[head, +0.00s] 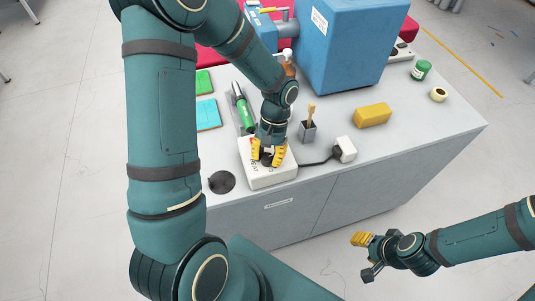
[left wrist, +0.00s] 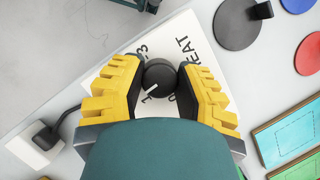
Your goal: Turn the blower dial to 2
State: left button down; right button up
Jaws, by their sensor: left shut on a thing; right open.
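The blower's control box (head: 258,182) is a white box near the front edge of the grey counter, with printed markings including HEAT. Its dial (left wrist: 160,74) is a round black knob with a white pointer mark, which aims to the lower left in the left wrist view. My left gripper (head: 268,153) is over the box, with its yellow fingers closed on both sides of the dial; it also shows in the left wrist view (left wrist: 160,82). Some numbers are partly hidden, so I cannot tell which one the pointer meets. My right gripper (head: 364,255) is open and empty, in front of the counter.
A white plug block (head: 343,149) with a black cable is right of the box.

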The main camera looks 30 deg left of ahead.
pick_arm(q)
jog(key=m+y, duration=0.1)
jog(key=m, duration=0.2)
jog(key=m+y, duration=0.1)
jog(key=m, duration=0.2)
jog(key=shift+s+f+m, duration=0.1)
jog(key=shift+s+m, duration=0.05)
jog(key=shift+m, duration=0.15)
jog(key=shift+y, duration=0.3)
jog(key=c, duration=0.6)
grip_release()
jog(key=shift+w+r, duration=0.25)
jog(key=shift+r, duration=0.1)
jog(key=v, duration=1.1)
jog(key=shift+r, duration=0.25)
jog(key=shift+s, duration=0.15)
